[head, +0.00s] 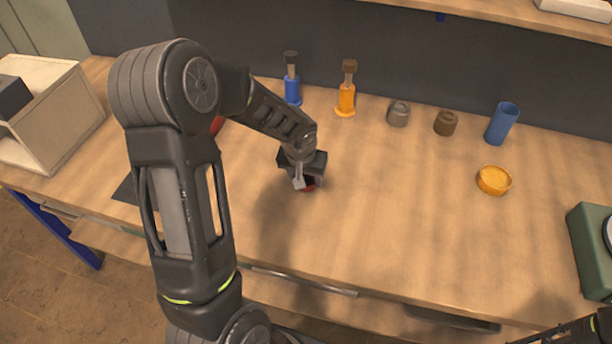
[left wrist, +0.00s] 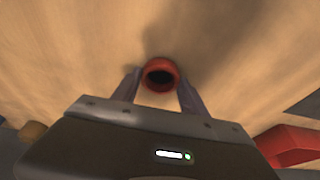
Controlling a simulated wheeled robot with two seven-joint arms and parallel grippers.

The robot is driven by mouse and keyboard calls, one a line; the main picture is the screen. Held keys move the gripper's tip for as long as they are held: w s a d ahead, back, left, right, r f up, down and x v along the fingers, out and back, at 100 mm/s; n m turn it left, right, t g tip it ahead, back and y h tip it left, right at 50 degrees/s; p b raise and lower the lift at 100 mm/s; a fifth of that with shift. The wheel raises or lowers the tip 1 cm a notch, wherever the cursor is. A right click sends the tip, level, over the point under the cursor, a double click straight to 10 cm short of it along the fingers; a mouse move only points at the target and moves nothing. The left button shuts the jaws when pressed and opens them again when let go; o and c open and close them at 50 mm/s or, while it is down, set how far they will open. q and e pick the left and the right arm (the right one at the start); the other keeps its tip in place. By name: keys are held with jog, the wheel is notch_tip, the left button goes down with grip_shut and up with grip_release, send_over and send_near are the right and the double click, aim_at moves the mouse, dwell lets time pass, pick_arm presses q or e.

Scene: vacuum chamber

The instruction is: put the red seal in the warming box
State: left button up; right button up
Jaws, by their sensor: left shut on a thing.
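The red seal (left wrist: 160,76) is a small red ring with a dark hole, between the two fingers of my left gripper in the left wrist view. In the head view the seal (head: 309,184) shows only partly below my left gripper (head: 303,180), which is shut on it low over the middle of the bench. A pale open-fronted box (head: 62,117) stands at the far left and may be the warming box. Part of my right arm shows at the bottom right corner, with its fingers unclear.
A red object (head: 217,125) is mostly hidden behind my left arm. The bench's front middle is clear.

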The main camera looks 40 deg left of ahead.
pick_arm(q)
jog(key=shift+f, duration=0.2)
jog(key=o, duration=1.4)
jog(key=shift+r, duration=0.1)
jog(key=shift+o, duration=0.2)
jog(key=shift+r, duration=0.1)
jog(key=shift+r, duration=0.45)
jog(key=v, duration=1.1)
jog(key=shift+s, duration=0.2)
jog(key=shift+o, duration=0.5)
jog(key=shift+r, duration=0.1)
